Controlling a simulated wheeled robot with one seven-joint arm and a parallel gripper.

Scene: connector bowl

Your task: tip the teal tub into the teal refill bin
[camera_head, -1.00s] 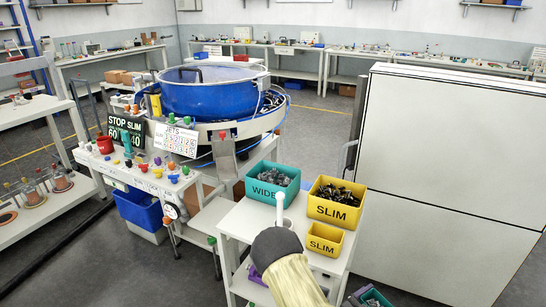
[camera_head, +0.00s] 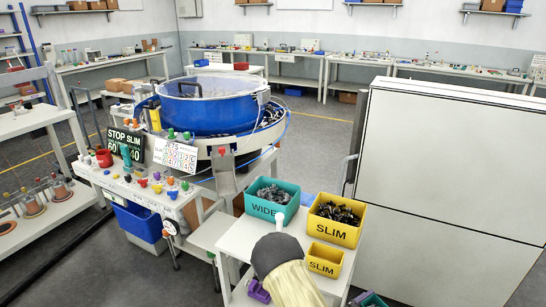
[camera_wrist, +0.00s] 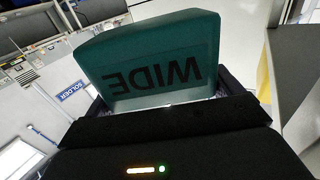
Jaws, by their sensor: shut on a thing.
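A teal tub with the word WIDE upside down on its side (camera_wrist: 160,62) fills the middle of the wrist view. My gripper (camera_wrist: 165,100) is shut on it, with dark jaws around its near end. The tub's contents are hidden there. In the head view, the teal refill bin marked WIDE (camera_head: 262,208) stands on the white table with grey parts in it. A teal edge with purple beside it (camera_head: 375,300) shows at the bottom; I cannot tell whether it is the held tub. My gripper is not clearly seen in the head view.
A large yellow SLIM bin (camera_head: 335,230) with dark parts and a small yellow SLIM tub (camera_head: 324,260) stand right of the teal bin. The blue feeder bowl (camera_head: 205,112) is behind left. A tall white cabinet (camera_head: 450,170) closes the right side.

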